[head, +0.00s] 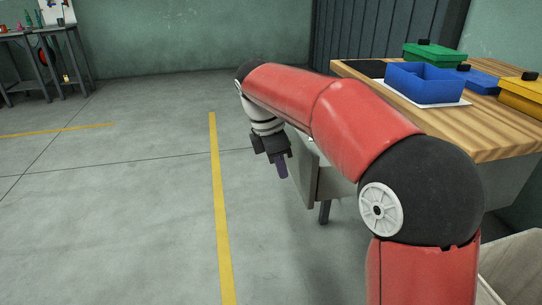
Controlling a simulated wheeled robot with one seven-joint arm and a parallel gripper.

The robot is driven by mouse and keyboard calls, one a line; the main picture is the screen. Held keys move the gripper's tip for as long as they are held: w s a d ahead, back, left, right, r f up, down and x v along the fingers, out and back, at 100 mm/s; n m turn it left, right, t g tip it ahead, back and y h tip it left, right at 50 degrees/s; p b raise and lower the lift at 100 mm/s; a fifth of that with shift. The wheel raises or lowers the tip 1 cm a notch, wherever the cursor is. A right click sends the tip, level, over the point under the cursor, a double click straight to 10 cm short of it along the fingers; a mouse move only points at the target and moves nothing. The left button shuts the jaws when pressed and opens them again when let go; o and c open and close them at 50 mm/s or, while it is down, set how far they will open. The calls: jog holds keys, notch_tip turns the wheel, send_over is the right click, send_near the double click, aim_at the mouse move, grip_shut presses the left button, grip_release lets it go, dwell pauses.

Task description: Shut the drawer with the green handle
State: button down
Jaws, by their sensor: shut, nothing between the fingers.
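A grey panel (312,180), which looks like the front and side of a pulled-out drawer, sticks out from the left side of the wooden-topped workbench (487,136). My red arm hides much of it. No green handle shows, so I cannot tell which drawer this is. My gripper (282,170) points down, just left of the panel, with its dark purple fingers together and empty. I cannot tell whether it touches the panel.
On the workbench stand an open blue box (425,84) on a white sheet, a green lidded box (434,53), another blue lidded box (477,81) and a yellow one (522,94). A pale bin (512,268) stands lower right. The floor to the left is clear.

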jog(key=shift+w+d+r, duration=0.1)
jog(key=shift+w+d, duration=0.1)
jog(key=shift+d, duration=0.45)
jog(key=shift+w+d+r, duration=0.1)
jog(key=shift+w+d, duration=0.05)
jog(key=shift+d, duration=0.5)
